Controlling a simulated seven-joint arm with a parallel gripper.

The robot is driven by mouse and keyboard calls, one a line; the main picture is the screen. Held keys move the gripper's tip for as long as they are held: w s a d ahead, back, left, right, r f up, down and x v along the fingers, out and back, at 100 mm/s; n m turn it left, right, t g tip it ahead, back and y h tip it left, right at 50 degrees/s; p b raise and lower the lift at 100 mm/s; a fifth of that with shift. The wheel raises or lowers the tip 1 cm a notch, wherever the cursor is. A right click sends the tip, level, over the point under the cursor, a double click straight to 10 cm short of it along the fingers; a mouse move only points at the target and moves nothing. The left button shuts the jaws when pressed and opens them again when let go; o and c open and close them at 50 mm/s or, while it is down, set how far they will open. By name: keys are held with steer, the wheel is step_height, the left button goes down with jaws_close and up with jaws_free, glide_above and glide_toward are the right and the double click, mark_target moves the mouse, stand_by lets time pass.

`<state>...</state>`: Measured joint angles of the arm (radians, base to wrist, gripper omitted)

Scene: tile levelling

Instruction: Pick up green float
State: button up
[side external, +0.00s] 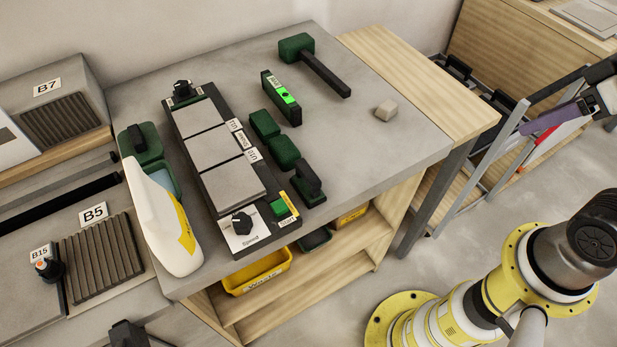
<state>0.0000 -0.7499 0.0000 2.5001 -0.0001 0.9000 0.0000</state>
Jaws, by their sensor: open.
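Two green pieces with black handles could be the float; I cannot tell which one is meant. One green piece (147,154), with a black grip on top, is at the left edge of the grey worktop (370,158), behind a white bottle. The other dark green piece (309,198), with an upright black handle, lies right of the tile-holding device. Two plain green blocks (264,124) (284,152) lie in a row behind it.
A black device (235,248) with several grey tiles fills the worktop's middle. The white-yellow bottle (165,225) stands at its left. A green level (281,97), a mallet (315,66) and a beige block (385,110) lie farther right. The right front of the worktop is clear.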

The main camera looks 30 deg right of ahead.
stand_by(0.4)
steer(key=o, duration=0.8)
